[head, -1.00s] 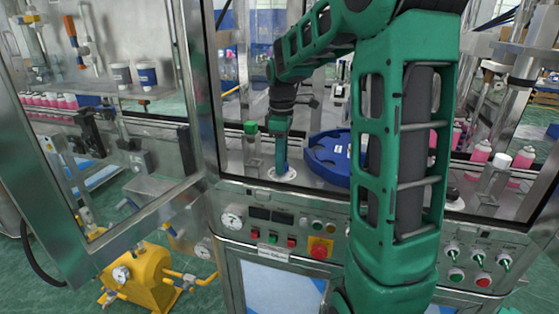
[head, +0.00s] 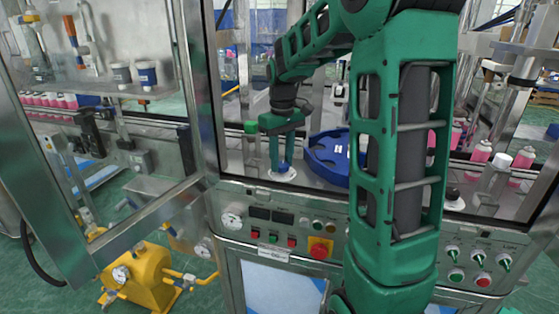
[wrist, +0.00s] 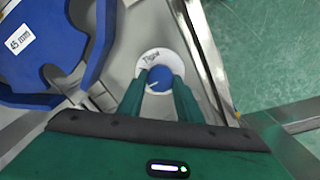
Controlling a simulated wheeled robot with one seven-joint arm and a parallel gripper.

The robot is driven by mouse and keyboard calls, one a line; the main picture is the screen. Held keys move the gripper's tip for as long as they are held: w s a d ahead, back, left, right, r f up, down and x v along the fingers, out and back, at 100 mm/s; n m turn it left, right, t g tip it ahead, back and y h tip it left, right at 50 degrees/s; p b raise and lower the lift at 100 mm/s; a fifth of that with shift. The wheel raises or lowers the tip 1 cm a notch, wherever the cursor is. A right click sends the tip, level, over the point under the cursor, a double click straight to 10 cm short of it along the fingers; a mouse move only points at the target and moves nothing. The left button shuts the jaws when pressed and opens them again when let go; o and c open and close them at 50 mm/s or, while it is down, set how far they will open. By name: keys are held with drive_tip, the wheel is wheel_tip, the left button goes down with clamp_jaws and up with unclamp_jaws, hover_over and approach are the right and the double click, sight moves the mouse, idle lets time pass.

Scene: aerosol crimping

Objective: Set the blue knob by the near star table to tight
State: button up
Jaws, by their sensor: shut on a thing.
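The blue knob (head: 283,169) stands on a white round dial plate (head: 272,177) at the front edge of the machine deck. In the wrist view the knob (wrist: 160,78) shows a short white mark at its lower left, and the dial plate (wrist: 146,59) reads "Tight" on its upper left. My gripper (head: 283,163) points straight down, with its two green fingers (wrist: 159,84) shut on the knob from opposite sides. The blue star table (head: 322,161) lies just right of the knob; in the wrist view it (wrist: 62,28) carries a "45 mm" label.
The metal door frame (head: 206,120) is close on the left. Below the deck edge is a control panel with a red emergency button (head: 320,248). Pink bottles (head: 482,152) stand at the right.

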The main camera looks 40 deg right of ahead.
sight(281, 164)
drive_tip(key=m, duration=0.5)
drive_tip(key=shift+w+r+m, duration=0.1)
drive_tip(key=shift+w+m, duration=0.05)
drive_tip(key=shift+m, duration=1.95)
drive_tip(key=o, duration=1)
drive_tip(key=shift+a, duration=0.1)
drive_tip(key=shift+o, duration=0.2)
wheel_tip(281, 164, up, 11)
